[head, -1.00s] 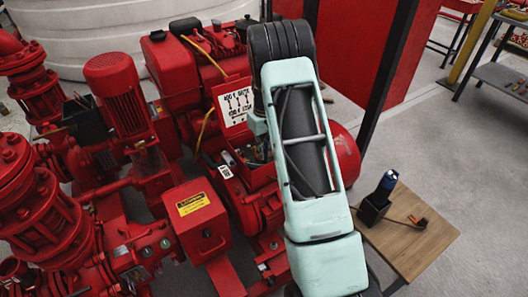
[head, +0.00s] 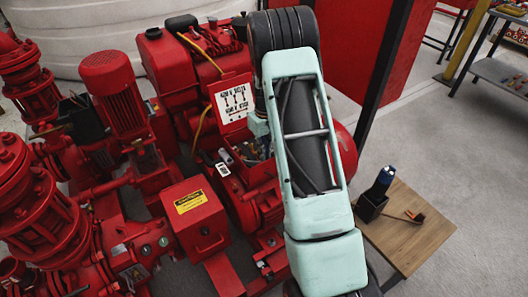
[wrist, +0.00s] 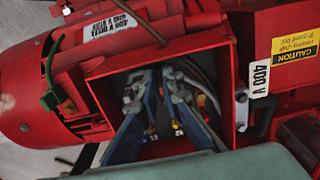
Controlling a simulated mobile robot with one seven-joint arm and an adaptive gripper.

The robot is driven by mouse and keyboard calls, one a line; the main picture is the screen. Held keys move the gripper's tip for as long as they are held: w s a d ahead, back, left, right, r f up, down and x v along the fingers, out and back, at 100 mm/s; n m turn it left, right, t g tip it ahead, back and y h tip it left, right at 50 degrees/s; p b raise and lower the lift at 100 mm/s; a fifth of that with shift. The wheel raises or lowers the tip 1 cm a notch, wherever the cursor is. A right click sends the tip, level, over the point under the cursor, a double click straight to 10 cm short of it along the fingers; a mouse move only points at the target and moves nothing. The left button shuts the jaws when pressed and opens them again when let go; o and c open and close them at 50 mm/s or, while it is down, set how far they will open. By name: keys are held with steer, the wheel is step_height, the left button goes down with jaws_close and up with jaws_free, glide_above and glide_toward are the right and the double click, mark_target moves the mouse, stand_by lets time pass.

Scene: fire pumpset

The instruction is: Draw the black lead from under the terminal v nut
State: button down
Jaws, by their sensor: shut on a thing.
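The open red terminal box (wrist: 235,100) fills the middle of the wrist view; part of it also shows left of my arm in the head view (head: 238,178). My gripper (wrist: 164,88) reaches inside it, its two blue-grey fingers drawn close together at their tips. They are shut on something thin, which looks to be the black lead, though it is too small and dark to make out. Small coloured terminal parts show between and beside the fingers. Grey cables lie behind them. The terminal v nut cannot be told apart. In the head view my arm hides the fingertips.
The box walls stand close around my fingers. A white label (wrist: 261,78) and a yellow caution sign (wrist: 295,46) are on the right. A green clip (wrist: 50,100) is at left. In the head view, a wooden table (head: 425,240) holds a black holder (head: 370,207) with a blue-topped tool.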

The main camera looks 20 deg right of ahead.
steer(key=shift+r, duration=0.15)
step_height(320, 180, up, 10)
steer(key=p, duration=0.6)
stand_by(0.6)
